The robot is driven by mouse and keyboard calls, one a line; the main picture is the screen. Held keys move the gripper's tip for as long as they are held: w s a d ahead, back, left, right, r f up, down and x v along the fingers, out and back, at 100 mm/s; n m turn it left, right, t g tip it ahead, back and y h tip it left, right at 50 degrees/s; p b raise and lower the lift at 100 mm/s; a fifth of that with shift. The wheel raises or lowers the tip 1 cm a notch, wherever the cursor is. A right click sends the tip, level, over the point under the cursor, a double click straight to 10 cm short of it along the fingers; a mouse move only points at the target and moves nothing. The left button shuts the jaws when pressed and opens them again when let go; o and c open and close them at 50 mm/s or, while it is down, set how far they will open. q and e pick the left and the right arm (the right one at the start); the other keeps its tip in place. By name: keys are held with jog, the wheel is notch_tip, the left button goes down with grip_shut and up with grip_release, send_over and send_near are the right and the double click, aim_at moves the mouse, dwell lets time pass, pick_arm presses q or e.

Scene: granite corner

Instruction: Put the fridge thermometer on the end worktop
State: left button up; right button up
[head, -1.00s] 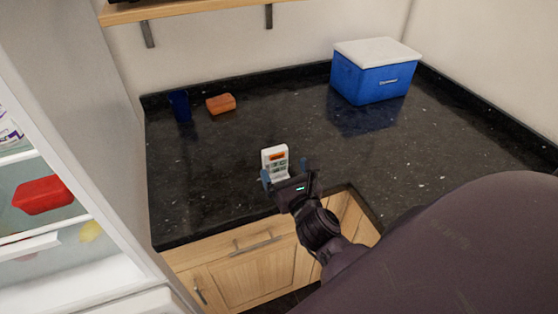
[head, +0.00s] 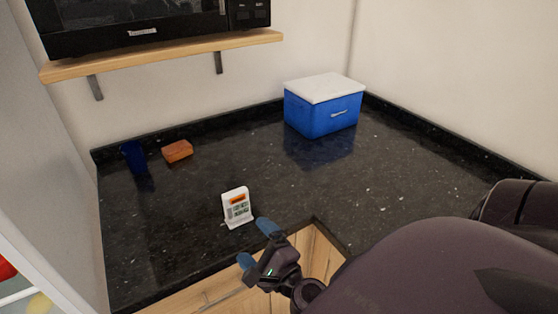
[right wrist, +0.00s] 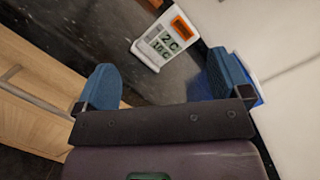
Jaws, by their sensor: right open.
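The fridge thermometer (head: 237,207) is a small white unit with an orange strip and a digital display. It stands upright on the dark granite end worktop (head: 190,235), near its front edge. In the right wrist view the thermometer (right wrist: 167,38) stands ahead of the fingers, apart from them. My right gripper (head: 257,244) is open and empty, just in front of the thermometer at the worktop's front edge. Its blue fingertips also show spread wide in the right wrist view (right wrist: 160,82). My left gripper is not in view.
A blue cup (head: 133,157) and an orange sponge-like block (head: 177,151) are at the back left. A blue cool box (head: 321,110) with a white lid stands in the back corner. A microwave (head: 150,22) sits on a wooden shelf (head: 165,55) above. The middle of the worktop is clear.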

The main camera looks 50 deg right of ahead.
jog(key=s+f+n+g, duration=0.3)
jog(key=f+n, duration=0.5)
jog(key=n, duration=0.5)
jog(key=s+f+n+g+y, duration=0.1)
jog(key=s+f+n+g, duration=0.3)
jog(key=f+n, duration=0.4)
jog(key=n, duration=0.5)
jog(key=shift+d+n, duration=0.2)
jog(key=shift+n, duration=0.1)
